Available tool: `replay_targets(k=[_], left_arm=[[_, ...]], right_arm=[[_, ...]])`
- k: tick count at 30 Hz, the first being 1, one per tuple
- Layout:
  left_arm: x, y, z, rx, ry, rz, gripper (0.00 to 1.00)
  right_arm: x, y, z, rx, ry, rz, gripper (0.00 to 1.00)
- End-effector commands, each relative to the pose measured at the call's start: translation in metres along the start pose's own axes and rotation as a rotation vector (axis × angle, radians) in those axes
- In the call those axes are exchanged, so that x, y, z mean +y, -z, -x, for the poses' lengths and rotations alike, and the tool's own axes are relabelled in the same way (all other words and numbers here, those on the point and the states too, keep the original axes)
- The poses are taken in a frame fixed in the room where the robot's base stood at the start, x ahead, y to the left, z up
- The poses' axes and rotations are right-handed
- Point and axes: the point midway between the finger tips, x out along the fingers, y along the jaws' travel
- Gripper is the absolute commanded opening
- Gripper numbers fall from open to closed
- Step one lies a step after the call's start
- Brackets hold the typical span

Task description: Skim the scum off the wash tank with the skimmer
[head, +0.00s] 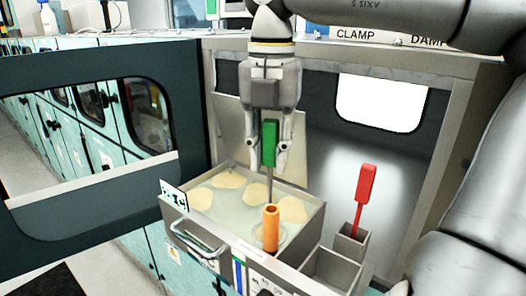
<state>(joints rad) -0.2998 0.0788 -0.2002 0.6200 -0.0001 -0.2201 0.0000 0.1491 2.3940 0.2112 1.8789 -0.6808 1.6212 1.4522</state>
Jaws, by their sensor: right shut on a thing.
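My right gripper (268,160) points straight down over the wash tank (306,232) and is shut on a green handle (269,142). A thin grey shaft (269,188) runs down from this handle into the tank. Its lower end is hidden behind an orange cylinder, so I cannot see its head or tell for certain that it is the skimmer. Several beige scum patches (228,181) float on the pale liquid, spread over the left, middle and right of the tank. My left gripper is not in view.
A red-handled tool (365,185) stands in a narrow grey holder (349,243) to the right. An open grey bin (333,268) is beside the tank. A window frame (440,150) borders the right side.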

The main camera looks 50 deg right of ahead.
Motion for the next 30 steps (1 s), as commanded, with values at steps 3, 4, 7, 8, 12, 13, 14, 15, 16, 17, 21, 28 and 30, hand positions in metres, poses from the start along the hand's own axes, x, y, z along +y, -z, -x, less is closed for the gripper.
replay_targets(k=[3, 4, 7, 8, 12, 13, 14, 15, 16, 17, 21, 28, 30], left_arm=[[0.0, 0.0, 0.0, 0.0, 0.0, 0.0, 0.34], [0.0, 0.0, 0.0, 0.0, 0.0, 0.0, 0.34], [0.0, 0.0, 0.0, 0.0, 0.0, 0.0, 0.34], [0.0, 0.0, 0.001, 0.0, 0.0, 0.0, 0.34], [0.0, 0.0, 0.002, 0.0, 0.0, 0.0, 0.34], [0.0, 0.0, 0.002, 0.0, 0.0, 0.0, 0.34], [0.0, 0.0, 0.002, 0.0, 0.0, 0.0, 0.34], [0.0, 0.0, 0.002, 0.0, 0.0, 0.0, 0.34], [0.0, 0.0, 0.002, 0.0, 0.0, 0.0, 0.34], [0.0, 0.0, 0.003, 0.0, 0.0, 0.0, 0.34], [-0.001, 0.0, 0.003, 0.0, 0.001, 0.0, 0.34], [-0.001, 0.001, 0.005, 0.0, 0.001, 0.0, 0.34], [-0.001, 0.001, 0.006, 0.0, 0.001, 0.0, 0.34]], right_arm=[[-0.003, -0.007, -0.002, 0.006, -0.006, -0.001, 0.04], [-0.004, -0.009, -0.002, 0.006, -0.006, 0.0, 0.04], [-0.006, -0.014, -0.002, 0.007, -0.007, -0.001, 0.04], [-0.007, -0.016, -0.002, 0.008, -0.007, -0.001, 0.04], [-0.011, -0.024, -0.003, 0.007, -0.006, -0.001, 0.04], [-0.011, -0.026, -0.003, 0.007, -0.006, -0.001, 0.04], [-0.012, -0.027, -0.003, 0.007, -0.006, -0.001, 0.04], [-0.013, -0.029, -0.003, 0.007, -0.006, -0.001, 0.04], [-0.014, -0.031, -0.003, 0.007, -0.006, -0.001, 0.04], [-0.015, -0.033, -0.003, 0.007, -0.006, -0.001, 0.04], [-0.018, -0.041, -0.004, 0.007, -0.006, -0.002, 0.04], [-0.024, -0.053, -0.004, 0.006, -0.007, -0.002, 0.04], [-0.026, -0.057, -0.004, 0.006, -0.007, -0.002, 0.04]])
